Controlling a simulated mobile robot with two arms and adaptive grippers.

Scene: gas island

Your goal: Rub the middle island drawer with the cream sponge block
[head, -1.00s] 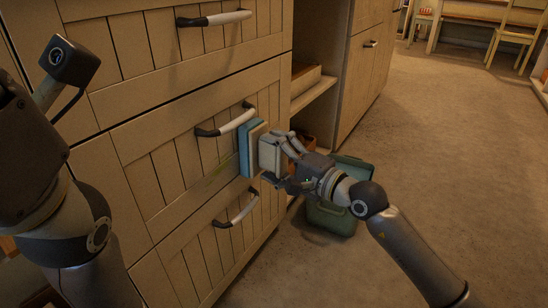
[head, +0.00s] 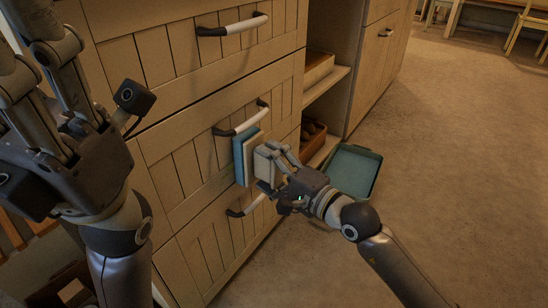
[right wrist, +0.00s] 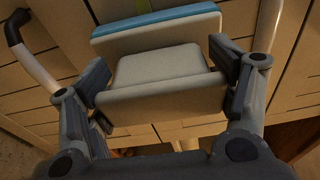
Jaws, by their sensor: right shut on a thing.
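The middle drawer (head: 190,168) has slatted wood and a dark and white bar handle (head: 243,120). The cream sponge block (head: 265,163) has a blue layer (head: 241,158) that faces the drawer front, just below the handle; whether it touches cannot be told. My right gripper (head: 277,168) is shut on its cream back part, which sits between both fingers in the right wrist view (right wrist: 160,90). A small yellow-green mark (right wrist: 185,10) shows beyond the blue layer there. My left gripper (head: 40,65) is raised at the upper left, fingers apart and empty.
A top drawer with handle (head: 232,25) and a lower drawer with handle (head: 246,205) lie above and below. Open shelves (head: 318,75) hold a brown basket (head: 312,140). A green bin (head: 352,170) stands on the floor; the floor to the right is clear.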

